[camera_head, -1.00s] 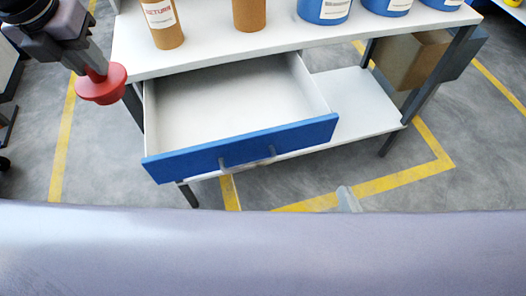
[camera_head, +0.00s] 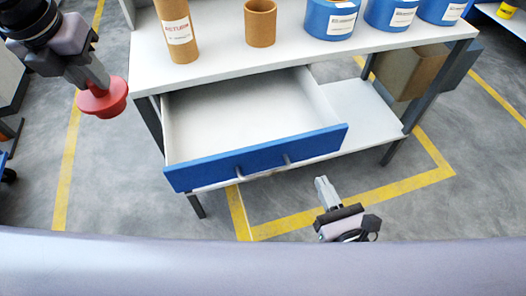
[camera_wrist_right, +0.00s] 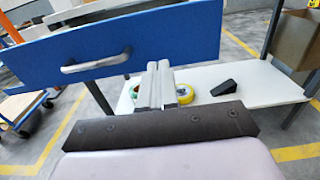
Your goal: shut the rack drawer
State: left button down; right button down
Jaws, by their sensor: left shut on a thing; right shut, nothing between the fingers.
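The rack drawer (camera_head: 255,160) has a blue front, a grey bar handle (camera_head: 262,166) and a pale, empty inside. It stands pulled out below the white rack top. My right gripper (camera_head: 320,181) is shut and empty, in front of and below the right part of the drawer front, apart from it in the head view. In the right wrist view the gripper (camera_wrist_right: 159,66) shows close to the blue drawer front (camera_wrist_right: 190,38), right of the handle (camera_wrist_right: 95,61); contact cannot be told. My left gripper (camera_head: 99,86) is shut on a red knob-like thing (camera_head: 103,101), left of the rack.
The rack top (camera_head: 225,57) carries blue tubs (camera_head: 330,20) and brown tubes (camera_head: 261,25). The lower shelf (camera_wrist_right: 270,83) holds a yellow tape roll (camera_wrist_right: 184,93) and a black wedge (camera_wrist_right: 223,87). A cardboard box (camera_head: 411,72) is at the right.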

aim_at(306, 150)
pick_arm(q)
jog(key=shift+r+p, duration=0.35)
jog(key=shift+r, duration=0.15)
pick_arm(e)
jog(key=x, duration=0.7)
jog(key=shift+w, duration=0.15)
